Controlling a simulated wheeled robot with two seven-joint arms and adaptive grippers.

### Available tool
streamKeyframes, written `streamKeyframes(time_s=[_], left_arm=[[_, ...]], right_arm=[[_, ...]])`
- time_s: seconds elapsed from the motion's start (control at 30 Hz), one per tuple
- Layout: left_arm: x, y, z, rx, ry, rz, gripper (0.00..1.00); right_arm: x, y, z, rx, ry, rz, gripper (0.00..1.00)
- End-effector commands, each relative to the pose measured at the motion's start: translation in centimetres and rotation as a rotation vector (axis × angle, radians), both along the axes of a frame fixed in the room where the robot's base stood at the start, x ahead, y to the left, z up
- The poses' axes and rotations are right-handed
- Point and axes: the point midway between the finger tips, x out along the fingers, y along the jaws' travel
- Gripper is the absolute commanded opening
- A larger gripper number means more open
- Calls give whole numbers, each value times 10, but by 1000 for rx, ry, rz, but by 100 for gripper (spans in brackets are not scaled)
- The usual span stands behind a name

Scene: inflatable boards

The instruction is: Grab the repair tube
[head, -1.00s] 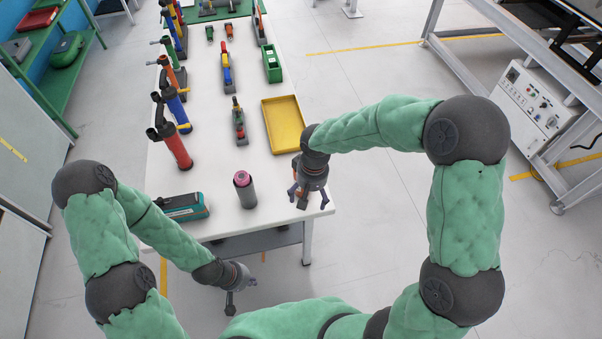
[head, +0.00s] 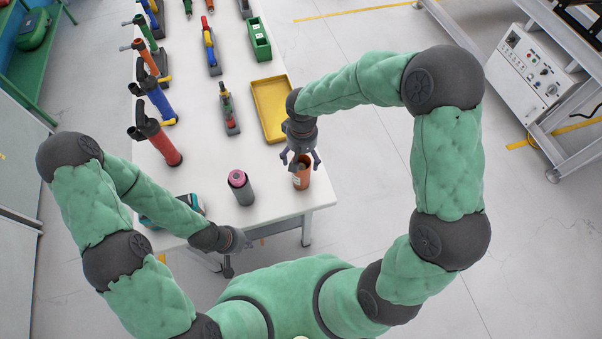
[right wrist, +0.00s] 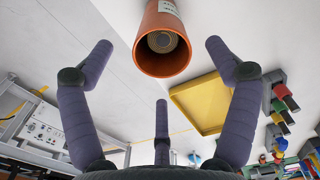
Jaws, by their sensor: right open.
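An orange-brown tube (head: 301,172) with a white label, apparently the repair tube, stands on the white table near its front right corner. In the right wrist view the orange tube (right wrist: 164,45) shows its round open end, with a rolled grey item inside. My right gripper (head: 300,160) is open just above and beside the tube; its fingers (right wrist: 160,60) are spread, with the tube ahead between the two outer ones and not gripped. My left gripper (head: 232,258) hangs at the table's front edge, away from the tube; its fingers are too small to read.
A grey cylinder with a pink top (head: 240,187) stands left of the tube. A yellow tray (head: 268,108) lies behind the right gripper. Several hand pumps (head: 155,138) line the table's left side. A teal-and-black box (head: 160,213) is partly hidden by my left arm.

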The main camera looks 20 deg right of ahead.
Motion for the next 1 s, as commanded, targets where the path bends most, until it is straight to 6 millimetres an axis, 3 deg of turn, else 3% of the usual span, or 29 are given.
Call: streamKeyframes(time_s=[0.27,0.53,0.8,0.87,1.0], left_arm=[[1,0,-2,0,-1,0,0],[1,0,-7,0,-1,0,0],[1,0,-7,0,-1,0,0],[1,0,-7,0,-1,0,0],[1,0,-7,0,-1,0,0]], right_arm=[[-1,1,-16,0,2,0,88],[-1,2,-53,0,2,0,88],[0,2,-57,1,-1,0,88],[0,2,-57,1,-1,0,74],[0,2,-57,1,-1,0,35]])
